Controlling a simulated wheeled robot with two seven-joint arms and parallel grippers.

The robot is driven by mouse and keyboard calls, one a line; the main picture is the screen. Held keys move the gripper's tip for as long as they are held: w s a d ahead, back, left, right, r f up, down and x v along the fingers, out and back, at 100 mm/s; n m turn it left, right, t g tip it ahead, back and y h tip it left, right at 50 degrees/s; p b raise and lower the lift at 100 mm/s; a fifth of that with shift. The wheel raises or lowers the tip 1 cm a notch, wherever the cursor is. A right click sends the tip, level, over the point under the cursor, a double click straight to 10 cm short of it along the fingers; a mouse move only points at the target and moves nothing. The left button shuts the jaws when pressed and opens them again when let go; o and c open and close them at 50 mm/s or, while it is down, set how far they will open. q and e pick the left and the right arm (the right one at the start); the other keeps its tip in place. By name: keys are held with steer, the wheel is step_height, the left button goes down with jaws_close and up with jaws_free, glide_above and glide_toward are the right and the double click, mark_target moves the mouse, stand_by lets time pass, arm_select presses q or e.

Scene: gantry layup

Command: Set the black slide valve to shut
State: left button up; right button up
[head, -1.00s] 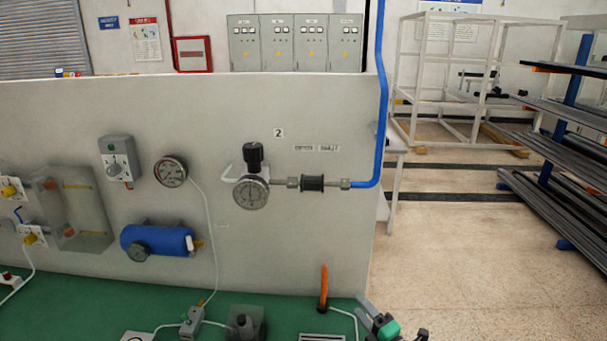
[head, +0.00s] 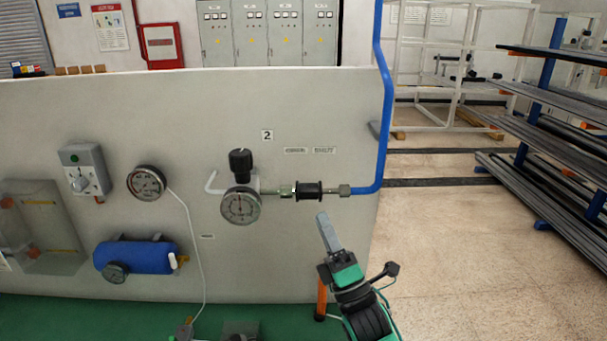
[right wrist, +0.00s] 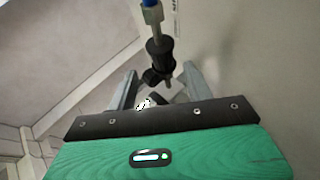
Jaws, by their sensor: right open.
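The black slide valve (head: 308,191) is a short black sleeve on the horizontal pipe on the panel, between two metal fittings. Two small labels sit above it: the left one (head: 296,150) is blurred, the right one (head: 323,150) seems to read SHUT. My right gripper (head: 326,222) is open just below and right of the valve, pointing up toward it. In the right wrist view, the valve (right wrist: 160,52) shows ahead, beyond the spread fingers (right wrist: 160,85), and I see no grip on it. My left gripper is out of view.
A gauge (head: 240,206) with a black knob (head: 240,162) sits left of the valve. A blue pipe (head: 385,130) rises at its right. An orange-handled item (head: 321,298) stands below on the green bench. The floor right of the panel is clear up to the racks.

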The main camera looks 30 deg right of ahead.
mark_target(307, 187)
steer(key=p+x, duration=0.3)
steer(key=x, duration=0.5)
steer(key=shift+w+r+p, duration=0.2)
steer(key=shift+p, duration=0.1)
steer(key=shift+w+a+r, duration=0.15)
steer(key=shift+w+r, duration=0.15)
steer(key=shift+w, duration=0.3)
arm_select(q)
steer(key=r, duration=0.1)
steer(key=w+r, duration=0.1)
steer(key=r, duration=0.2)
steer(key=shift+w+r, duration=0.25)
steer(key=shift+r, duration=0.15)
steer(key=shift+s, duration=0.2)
arm_select(e)
steer(key=shift+s, duration=0.1)
steer(key=shift+c, duration=0.3)
